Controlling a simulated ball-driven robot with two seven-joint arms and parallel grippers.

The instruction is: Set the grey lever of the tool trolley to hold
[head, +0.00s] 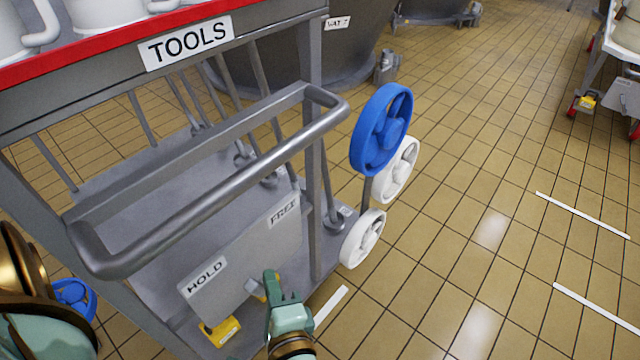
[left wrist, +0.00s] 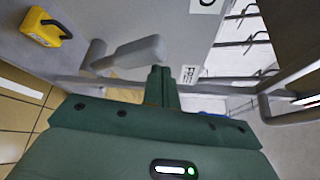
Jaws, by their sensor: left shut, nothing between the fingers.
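The tool trolley (head: 190,42) stands at the left of the head view, with a grey panel (head: 235,255) low under its handle. The panel carries a HOLD label (head: 206,276) at left and a FREE label (head: 283,209) at right. My left gripper (head: 269,278) is in front of the panel, shut and empty. In the left wrist view its fingertips (left wrist: 160,72) are close beside the paddle end of the grey lever (left wrist: 142,52); I cannot tell whether they touch. The FREE label (left wrist: 189,76) is just right of the fingertips there. My right gripper is out of view.
The trolley's tubular handle (head: 210,190) juts out above the panel. A yellow part (head: 222,330) sits low by the panel. A blue wheel (head: 382,130) and white wheels (head: 362,240) are at the trolley's right. Open tiled floor (head: 470,200) lies to the right.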

